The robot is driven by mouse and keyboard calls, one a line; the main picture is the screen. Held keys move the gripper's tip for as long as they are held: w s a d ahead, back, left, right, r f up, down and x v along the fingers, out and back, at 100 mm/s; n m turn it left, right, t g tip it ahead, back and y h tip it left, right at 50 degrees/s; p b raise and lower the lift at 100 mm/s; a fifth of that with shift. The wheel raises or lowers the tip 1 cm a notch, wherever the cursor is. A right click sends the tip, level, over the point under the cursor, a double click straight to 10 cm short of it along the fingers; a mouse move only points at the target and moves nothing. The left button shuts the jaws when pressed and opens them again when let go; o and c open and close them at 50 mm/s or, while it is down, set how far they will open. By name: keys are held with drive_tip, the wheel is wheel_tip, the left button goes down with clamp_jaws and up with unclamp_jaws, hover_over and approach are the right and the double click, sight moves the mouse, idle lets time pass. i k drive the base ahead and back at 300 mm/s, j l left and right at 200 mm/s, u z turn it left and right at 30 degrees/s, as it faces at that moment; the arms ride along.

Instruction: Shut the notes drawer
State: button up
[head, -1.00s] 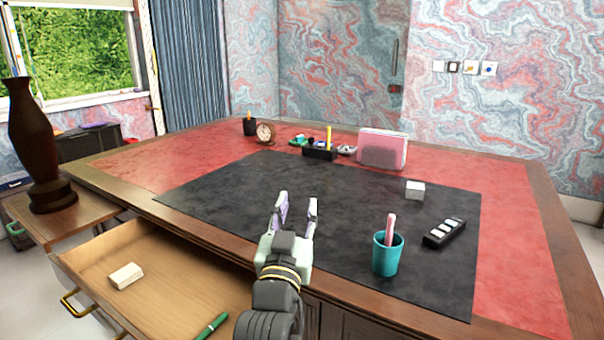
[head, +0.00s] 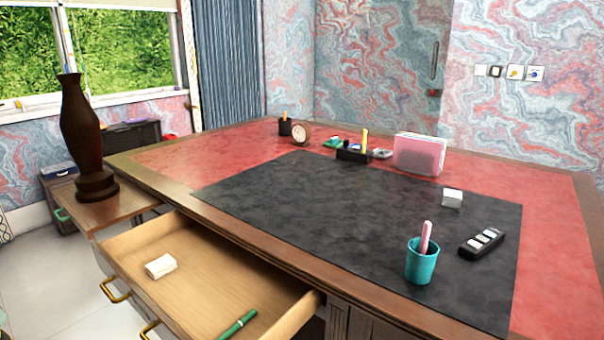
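The notes drawer (head: 205,272) stands pulled out from the near left side of the desk (head: 262,234). It is a light wooden drawer with brass handles (head: 116,292) on its front. A cream block (head: 160,266) and a green pen (head: 238,324) lie inside it. The drawer's near end runs past the bottom edge of the picture. My gripper does not show in the head view now.
A dark vase (head: 82,140) stands on a small side table (head: 125,212) left of the drawer. On the black desk mat (head: 330,215) are a teal cup (head: 422,262), a black remote-like object (head: 482,243) and a white cube (head: 452,198). Pale floor shows at lower left.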

sight(215, 282)
drive_tip(key=i+l+u, duration=0.1)
drive_tip(key=u, duration=0.25)
drive_tip(key=l+u, duration=0.2)
drive_tip(key=u, duration=0.15)
